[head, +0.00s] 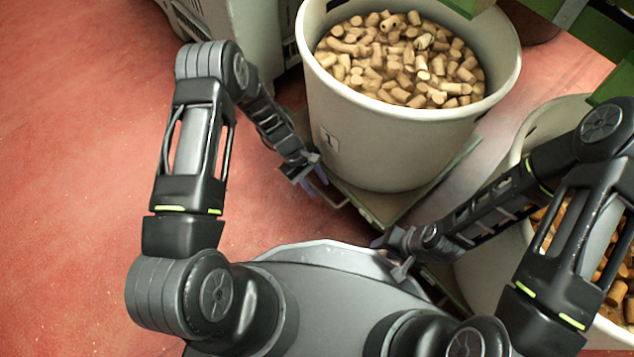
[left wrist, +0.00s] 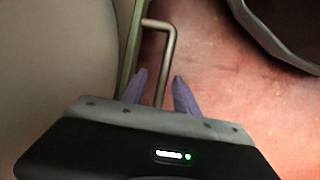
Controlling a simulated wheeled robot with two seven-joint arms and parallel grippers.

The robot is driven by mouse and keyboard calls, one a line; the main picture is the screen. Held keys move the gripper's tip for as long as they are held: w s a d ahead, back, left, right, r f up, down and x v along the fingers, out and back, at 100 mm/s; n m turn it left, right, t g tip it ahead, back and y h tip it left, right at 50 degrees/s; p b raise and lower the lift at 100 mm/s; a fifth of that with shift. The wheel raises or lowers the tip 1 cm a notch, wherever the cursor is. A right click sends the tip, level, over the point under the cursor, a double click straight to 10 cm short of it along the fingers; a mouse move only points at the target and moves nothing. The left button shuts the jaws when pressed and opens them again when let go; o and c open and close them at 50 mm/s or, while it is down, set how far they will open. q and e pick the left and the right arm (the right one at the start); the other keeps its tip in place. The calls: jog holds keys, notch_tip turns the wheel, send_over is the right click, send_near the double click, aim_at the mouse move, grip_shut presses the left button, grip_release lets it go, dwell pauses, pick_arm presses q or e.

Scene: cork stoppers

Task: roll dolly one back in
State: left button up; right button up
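Dolly one (head: 388,208) is a low green-edged platform under a large cream bin (head: 385,150) marked "1" and filled with corks. A bent metal handle (head: 330,196) sticks out from the dolly's near-left side. My left gripper (head: 316,186) is at this handle. In the left wrist view, the handle (left wrist: 171,45) runs down between the open purple fingers (left wrist: 160,90), with gaps beside it. My right gripper (head: 388,256) is above my base's front edge, away from dolly one's handle. Its fingers are not clear enough to show their state.
A second cream bin of corks (head: 510,240) stands at the right, partly behind my right arm. A grey machine housing (head: 240,40) is left of bin one, and green structures (head: 605,35) are at the upper right. Open red floor (head: 80,170) lies to the left.

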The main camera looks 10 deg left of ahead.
pick_arm(q)
jog(key=p+v, duration=0.2)
jog(key=v, duration=0.5)
jog(key=shift+r+p, duration=0.25)
jog(key=shift+p, duration=0.1)
